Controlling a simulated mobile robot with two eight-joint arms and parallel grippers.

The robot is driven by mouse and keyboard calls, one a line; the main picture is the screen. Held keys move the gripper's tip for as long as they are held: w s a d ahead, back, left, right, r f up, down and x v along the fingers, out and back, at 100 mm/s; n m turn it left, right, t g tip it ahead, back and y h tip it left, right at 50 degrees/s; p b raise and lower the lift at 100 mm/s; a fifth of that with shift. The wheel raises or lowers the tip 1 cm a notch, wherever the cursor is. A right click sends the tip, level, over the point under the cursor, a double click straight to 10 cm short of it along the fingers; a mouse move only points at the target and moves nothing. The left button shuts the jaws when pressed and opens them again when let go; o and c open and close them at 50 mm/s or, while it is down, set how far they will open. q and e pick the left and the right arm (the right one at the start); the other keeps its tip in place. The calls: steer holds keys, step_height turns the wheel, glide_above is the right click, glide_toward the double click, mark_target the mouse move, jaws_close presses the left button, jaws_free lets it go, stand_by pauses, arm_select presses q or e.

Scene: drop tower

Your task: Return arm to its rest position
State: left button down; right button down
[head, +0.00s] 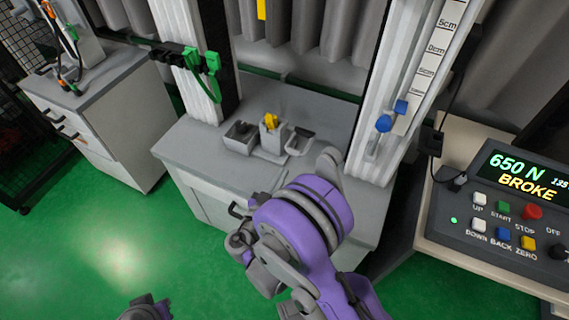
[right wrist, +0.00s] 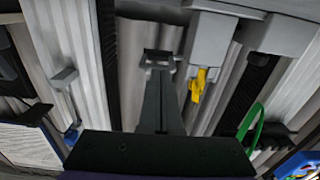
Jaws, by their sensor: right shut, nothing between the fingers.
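My right arm is purple and grey and reaches up from the bottom of the head view, bent in front of the grey cabinet (head: 190,155).
Blue knobs (head: 384,123) sit on the right column, green clamps (head: 212,62) on the left. The control panel (head: 510,200) at right reads "650 N BROKE". Green floor at left is clear.

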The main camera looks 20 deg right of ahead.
steer(key=shift+s+a+f, duration=0.25)
steer(key=shift+s+f, duration=0.05)
steer(key=shift+f, duration=0.2)
